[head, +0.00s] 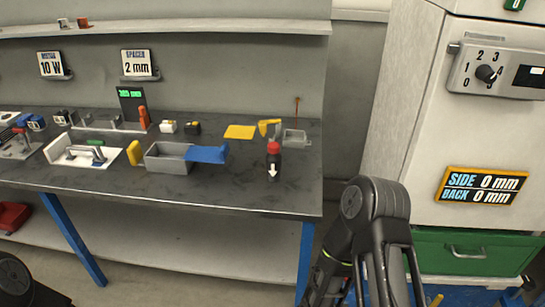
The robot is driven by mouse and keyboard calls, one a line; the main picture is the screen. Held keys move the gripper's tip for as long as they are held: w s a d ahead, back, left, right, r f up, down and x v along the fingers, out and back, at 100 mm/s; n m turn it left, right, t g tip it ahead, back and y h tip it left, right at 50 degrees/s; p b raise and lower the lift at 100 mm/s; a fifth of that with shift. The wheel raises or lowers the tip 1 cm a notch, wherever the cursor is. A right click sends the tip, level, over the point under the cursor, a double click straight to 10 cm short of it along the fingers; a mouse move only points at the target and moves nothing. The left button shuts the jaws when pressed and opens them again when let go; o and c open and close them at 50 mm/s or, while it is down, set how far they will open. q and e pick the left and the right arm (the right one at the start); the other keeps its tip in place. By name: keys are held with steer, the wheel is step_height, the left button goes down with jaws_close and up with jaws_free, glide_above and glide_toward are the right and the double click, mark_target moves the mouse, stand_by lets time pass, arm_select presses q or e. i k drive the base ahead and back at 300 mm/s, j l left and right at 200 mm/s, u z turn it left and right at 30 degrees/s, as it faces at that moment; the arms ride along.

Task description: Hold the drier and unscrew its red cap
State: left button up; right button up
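The drier (272,168) is a small dark bottle with a white downward arrow on its front. It stands upright on the right part of the dark workbench in the head view. Its red cap (273,148) sits on top. Nothing touches the drier. A bent link of my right arm shows at the lower right of the drier, in front of the bench; its gripper is not visible. Only a dark piece of my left arm shows in the bottom left corner; that gripper is out of view too.
Left of the drier on the workbench (235,190) are a grey box (167,160) and a blue piece (207,154). Behind it are a yellow plate (240,132) and a small grey tray (294,137). A white cabinet (410,120) stands at the right, past a gap.

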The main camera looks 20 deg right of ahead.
mark_target(274, 162)
steer(key=i+j+z, duration=0.6)
steer(key=j, duration=0.15)
steer(key=i+j+z, duration=0.15)
steer(key=j+z, duration=0.15)
steer(key=j, duration=0.15)
